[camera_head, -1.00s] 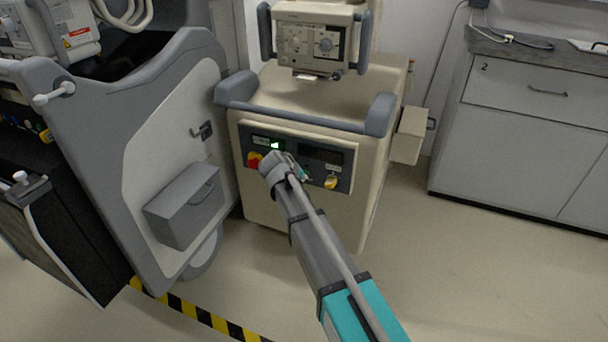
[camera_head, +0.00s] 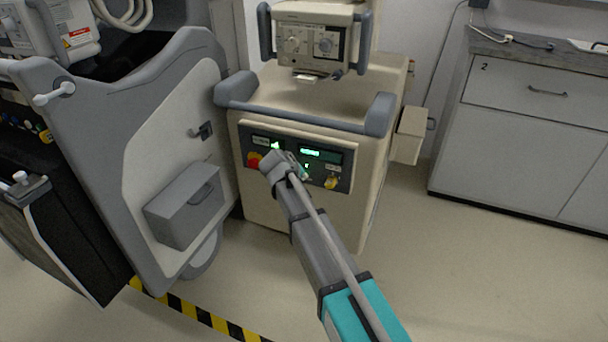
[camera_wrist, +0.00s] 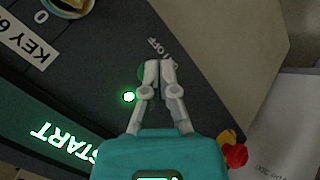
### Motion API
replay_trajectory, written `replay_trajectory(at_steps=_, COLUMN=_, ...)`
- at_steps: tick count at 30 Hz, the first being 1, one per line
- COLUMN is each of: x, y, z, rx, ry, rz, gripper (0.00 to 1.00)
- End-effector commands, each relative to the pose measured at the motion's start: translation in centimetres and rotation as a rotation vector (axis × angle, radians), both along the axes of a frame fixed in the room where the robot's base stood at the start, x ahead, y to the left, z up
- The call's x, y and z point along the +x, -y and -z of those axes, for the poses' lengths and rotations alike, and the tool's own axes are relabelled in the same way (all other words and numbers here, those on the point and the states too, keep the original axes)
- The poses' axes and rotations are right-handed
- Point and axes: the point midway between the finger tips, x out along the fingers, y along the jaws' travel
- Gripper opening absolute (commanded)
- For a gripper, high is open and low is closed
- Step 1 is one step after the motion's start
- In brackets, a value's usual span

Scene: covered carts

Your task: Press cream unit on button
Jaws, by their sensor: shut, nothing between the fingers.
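The cream unit (camera_head: 290,100) stands in the middle of the head view, with a dark control panel (camera_head: 338,158) on its front. My gripper (camera_wrist: 158,66) is shut and empty in the wrist view, its fingertips at the panel over a round green button (camera_wrist: 143,73) beside the "ON/OFF" label (camera_wrist: 163,52). The fingers partly hide the button, and I cannot tell whether they touch it. A small green lamp (camera_wrist: 128,97) glows beside the fingers. The panel display (camera_wrist: 62,143) is lit and reads "START". In the head view, my wrist hides the button.
A red knob (camera_wrist: 233,152) and a yellow key switch (camera_head: 331,182) sit on the same panel. A grey cart (camera_head: 150,130) stands close on the left. A drawer cabinet (camera_head: 520,130) stands on the right, with open floor before it.

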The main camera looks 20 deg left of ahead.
Motion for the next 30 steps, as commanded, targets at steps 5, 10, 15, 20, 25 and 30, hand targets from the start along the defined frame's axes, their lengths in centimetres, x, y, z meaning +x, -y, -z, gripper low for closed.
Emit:
replay_trajectory(at_steps=5, x=-0.1, y=0.0, z=0.0, rx=0.000, ry=0.000, rz=0.000, gripper=0.00)
replay_trajectory(at_steps=10, x=-0.7, y=0.0, z=0.0, rx=-0.001, ry=0.000, rz=-0.001, gripper=0.00)
replay_trajectory(at_steps=15, x=-1.4, y=-0.1, z=0.0, rx=-0.001, ry=0.000, rz=-0.001, gripper=0.00)
replay_trajectory(at_steps=20, x=-1.7, y=-0.1, z=0.0, rx=0.000, ry=0.000, rz=0.000, gripper=0.00)
replay_trajectory(at_steps=25, x=-1.7, y=-0.1, z=0.0, rx=0.000, ry=0.000, rz=0.000, gripper=0.00)
replay_trajectory(at_steps=30, x=-1.8, y=-0.1, z=0.0, rx=0.000, ry=0.000, rz=0.000, gripper=0.00)
